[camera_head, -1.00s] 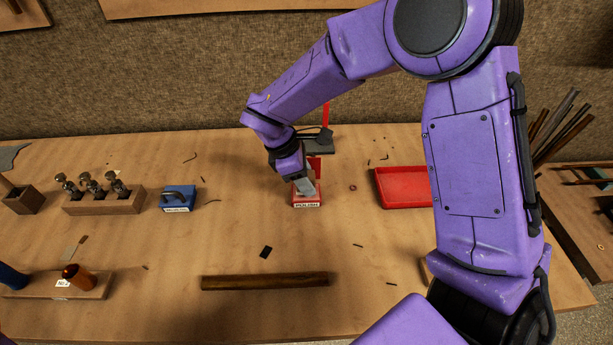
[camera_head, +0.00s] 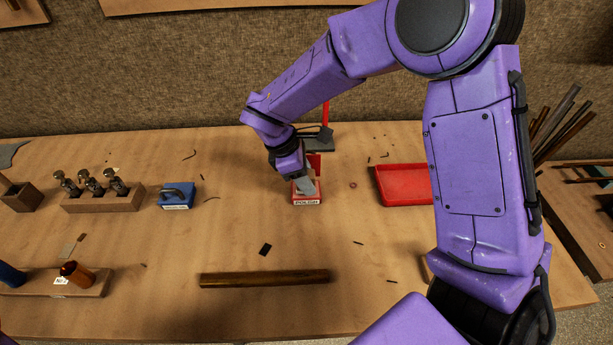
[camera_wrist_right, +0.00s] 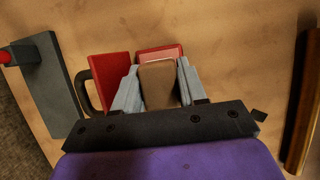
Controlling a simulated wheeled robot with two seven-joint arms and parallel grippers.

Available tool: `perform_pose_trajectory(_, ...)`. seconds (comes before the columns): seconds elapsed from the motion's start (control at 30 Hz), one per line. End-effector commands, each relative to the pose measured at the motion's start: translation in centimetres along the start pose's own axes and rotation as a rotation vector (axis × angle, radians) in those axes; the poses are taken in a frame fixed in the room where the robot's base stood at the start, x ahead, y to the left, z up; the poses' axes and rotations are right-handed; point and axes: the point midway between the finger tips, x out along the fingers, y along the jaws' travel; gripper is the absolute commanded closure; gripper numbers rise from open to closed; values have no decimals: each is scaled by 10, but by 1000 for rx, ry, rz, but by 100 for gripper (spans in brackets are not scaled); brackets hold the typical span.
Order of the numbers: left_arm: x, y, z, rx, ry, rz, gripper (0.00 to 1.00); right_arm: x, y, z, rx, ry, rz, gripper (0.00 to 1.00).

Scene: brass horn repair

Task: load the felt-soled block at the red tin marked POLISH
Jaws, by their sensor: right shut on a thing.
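The red tin marked POLISH (camera_head: 307,202) stands open on the bench, left of the red tray. My right gripper (camera_head: 306,186) points down into it. In the right wrist view the gripper (camera_wrist_right: 158,82) is shut on a brown-topped block (camera_wrist_right: 158,85), which I take for the felt-soled block. The tin (camera_wrist_right: 160,52) shows just beyond the block, its pink-red inside visible. The block's sole is hidden, so I cannot tell whether it touches the tin's contents. A red lid-like panel (camera_wrist_right: 108,78) stands beside the tin. My left gripper is not in view.
A red tray (camera_head: 403,187) lies to the right. A blue tin with a dark handle (camera_head: 176,196) and a wooden rack of valves (camera_head: 103,199) stand left. A dark wooden rod (camera_head: 265,279) lies in front. A grey stand with a red upright (camera_head: 319,140) is behind the tin.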

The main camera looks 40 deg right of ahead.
Motion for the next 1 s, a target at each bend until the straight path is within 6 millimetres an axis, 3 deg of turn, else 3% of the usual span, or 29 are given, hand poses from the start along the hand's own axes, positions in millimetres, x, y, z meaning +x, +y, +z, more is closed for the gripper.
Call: perform_pose_trajectory(1.0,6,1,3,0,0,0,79,4,0,-2,0,0,0,83)
